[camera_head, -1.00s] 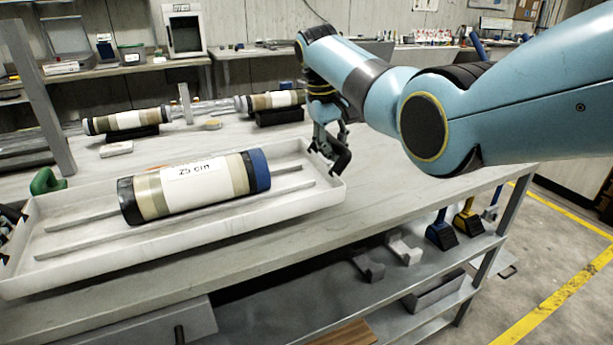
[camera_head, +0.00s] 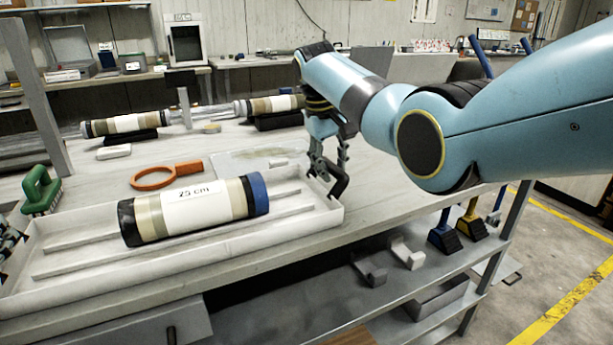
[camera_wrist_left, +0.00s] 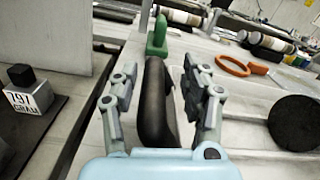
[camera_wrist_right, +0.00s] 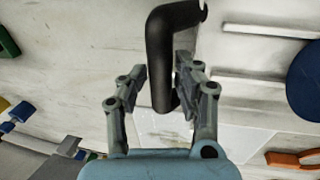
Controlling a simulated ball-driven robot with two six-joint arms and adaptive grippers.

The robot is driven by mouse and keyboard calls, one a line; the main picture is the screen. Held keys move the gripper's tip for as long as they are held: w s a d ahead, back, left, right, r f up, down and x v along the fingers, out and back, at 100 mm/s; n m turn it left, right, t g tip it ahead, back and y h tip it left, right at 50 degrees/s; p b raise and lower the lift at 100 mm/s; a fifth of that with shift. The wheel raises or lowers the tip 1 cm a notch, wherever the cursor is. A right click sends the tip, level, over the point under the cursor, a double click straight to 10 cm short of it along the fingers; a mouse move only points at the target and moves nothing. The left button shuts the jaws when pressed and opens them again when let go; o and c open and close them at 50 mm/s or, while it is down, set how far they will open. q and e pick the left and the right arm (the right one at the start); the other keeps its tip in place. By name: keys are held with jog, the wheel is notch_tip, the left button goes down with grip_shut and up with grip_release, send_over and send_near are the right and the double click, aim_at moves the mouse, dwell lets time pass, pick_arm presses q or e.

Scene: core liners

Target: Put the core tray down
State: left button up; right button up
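The white core tray (camera_head: 200,248) sits level on the bench, its front wall along the bench's front edge. A core liner (camera_head: 190,208) labelled 25 cm, with a blue right cap, lies in it. My right gripper (camera_head: 330,170) is at the tray's right end. In the right wrist view its fingers (camera_wrist_right: 160,75) stand open on both sides of the black handle (camera_wrist_right: 165,50). My left gripper (camera_wrist_left: 160,68) is open around the left black handle (camera_wrist_left: 155,105), with a gap on the right. In the head view it is mostly cut off at the left edge.
More core liners (camera_head: 125,123) rest on black cradles farther back. A shelf under the bench holds brushes (camera_head: 443,235). An upright post (camera_head: 38,95) stands at left.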

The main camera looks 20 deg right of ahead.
pick_arm(q)
jog(key=shift+f, duration=0.1)
pick_arm(e)
jog(key=shift+d+f, duration=0.1)
jog(key=shift+d, duration=0.05)
pick_arm(q)
jog(key=shift+s, duration=0.35)
jog(key=s, duration=0.6)
jog(key=shift+s+a, duration=0.1)
jog(key=shift+s, duration=0.3)
pick_arm(e)
notch_tip(320, 180, up, 12)
jog(key=a, duration=0.2)
jog(key=shift+a+f, duration=0.15)
jog(key=shift+a, duration=0.05)
jog(key=shift+s, duration=0.1)
